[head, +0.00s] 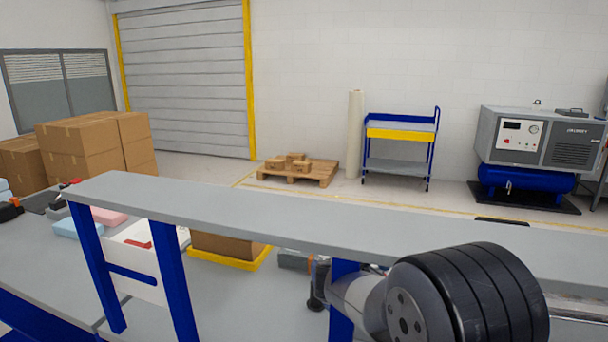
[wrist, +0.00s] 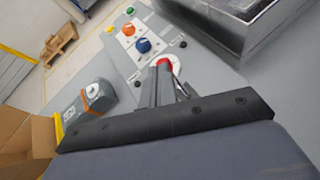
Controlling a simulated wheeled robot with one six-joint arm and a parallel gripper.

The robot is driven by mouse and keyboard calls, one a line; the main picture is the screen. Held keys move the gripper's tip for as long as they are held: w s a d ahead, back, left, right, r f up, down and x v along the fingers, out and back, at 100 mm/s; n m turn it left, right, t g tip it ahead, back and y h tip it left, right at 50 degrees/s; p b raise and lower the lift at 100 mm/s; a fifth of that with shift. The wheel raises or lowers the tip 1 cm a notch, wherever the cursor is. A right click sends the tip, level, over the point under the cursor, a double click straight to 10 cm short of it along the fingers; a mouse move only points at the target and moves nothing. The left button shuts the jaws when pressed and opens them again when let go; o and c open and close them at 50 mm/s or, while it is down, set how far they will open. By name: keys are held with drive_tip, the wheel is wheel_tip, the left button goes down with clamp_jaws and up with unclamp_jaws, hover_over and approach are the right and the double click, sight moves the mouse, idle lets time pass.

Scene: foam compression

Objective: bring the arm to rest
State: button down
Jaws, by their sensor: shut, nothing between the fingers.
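My gripper (wrist: 163,84) shows in the wrist view with its narrow fingers together and nothing between them. The fingers point toward a red button (wrist: 165,63) on a grey panel. I cannot tell whether the tips touch it. In the head view a large dark joint of my arm (head: 465,297) fills the lower right. My gripper cannot be made out there, behind the arm and the raised grey shelf (head: 300,222).
A grey device (wrist: 90,98) and a cardboard box (wrist: 22,120) are at left. Foam pieces (head: 107,216) lie on the bench left, near a yellow tray (head: 225,260).

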drive_tip(key=v, duration=1.1)
drive_tip(key=s+f+b+x, duration=0.1)
drive_tip(key=x, duration=1.1)
drive_tip(key=s+a+f+b, duration=0.1)
drive_tip(key=s+a+b, duration=0.3)
drive_tip(key=s, duration=0.3)
drive_tip(key=s+a+f+t+b, duration=0.1)
drive_tip(key=s+a+b, duration=0.4)
drive_tip(key=s+a, duration=0.1)
drive_tip(key=shift+s+f+h, duration=0.2)
drive_tip(key=shift+s+h, duration=0.1)
drive_tip(key=shift+s, duration=0.55)
drive_tip(key=shift+d, duration=0.1)
